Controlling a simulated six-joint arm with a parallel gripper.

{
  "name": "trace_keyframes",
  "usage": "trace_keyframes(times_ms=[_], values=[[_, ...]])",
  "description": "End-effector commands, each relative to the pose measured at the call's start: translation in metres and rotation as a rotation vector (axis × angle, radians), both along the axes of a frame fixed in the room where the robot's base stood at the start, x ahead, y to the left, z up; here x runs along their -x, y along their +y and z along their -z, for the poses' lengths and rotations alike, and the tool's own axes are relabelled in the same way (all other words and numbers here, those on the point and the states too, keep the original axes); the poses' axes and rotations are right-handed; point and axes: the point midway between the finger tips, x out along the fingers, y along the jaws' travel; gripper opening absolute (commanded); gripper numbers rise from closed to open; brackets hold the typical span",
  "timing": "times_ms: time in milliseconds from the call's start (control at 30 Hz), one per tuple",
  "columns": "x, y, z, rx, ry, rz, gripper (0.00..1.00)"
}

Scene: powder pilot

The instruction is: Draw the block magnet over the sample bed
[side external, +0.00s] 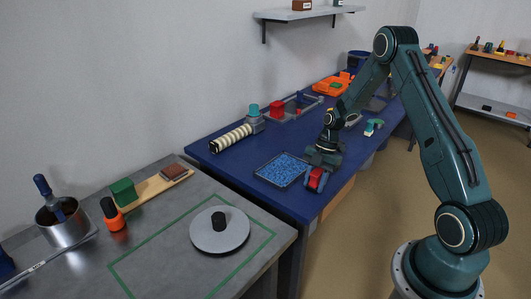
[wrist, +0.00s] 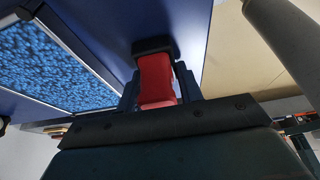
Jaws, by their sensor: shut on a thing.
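The block magnet (side external: 316,179) is red with a dark end. My gripper (side external: 317,172) is shut on it, close to the right edge of the sample bed. In the wrist view the magnet (wrist: 157,78) sits between the fingers, its dark end pointing away from the gripper. The sample bed (side external: 282,170) is a shallow tray of blue granules on the blue table. It also shows at the left of the wrist view (wrist: 50,68), beside the magnet and not under it. I cannot tell whether the magnet touches the table.
A grey tray (side external: 292,108) and orange items (side external: 333,86) lie farther back. The grey bench (side external: 190,225) holds a round plate (side external: 220,230). The blue table's front edge is close to my gripper.

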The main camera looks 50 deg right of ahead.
Motion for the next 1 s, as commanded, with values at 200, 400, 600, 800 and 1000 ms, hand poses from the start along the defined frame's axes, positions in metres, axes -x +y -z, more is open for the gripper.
trace_keyframes(times_ms=[200, 400, 600, 800, 1000], values=[[0.000, 0.000, -0.001, 0.000, -0.001, 0.000, 0.13], [0.000, 0.000, -0.006, 0.000, 0.000, 0.000, 0.13], [-0.001, 0.000, -0.014, 0.001, -0.002, 0.001, 0.13], [0.000, 0.000, -0.022, 0.000, 0.000, -0.001, 0.13], [0.000, 0.000, -0.031, 0.001, -0.002, 0.001, 0.13]])
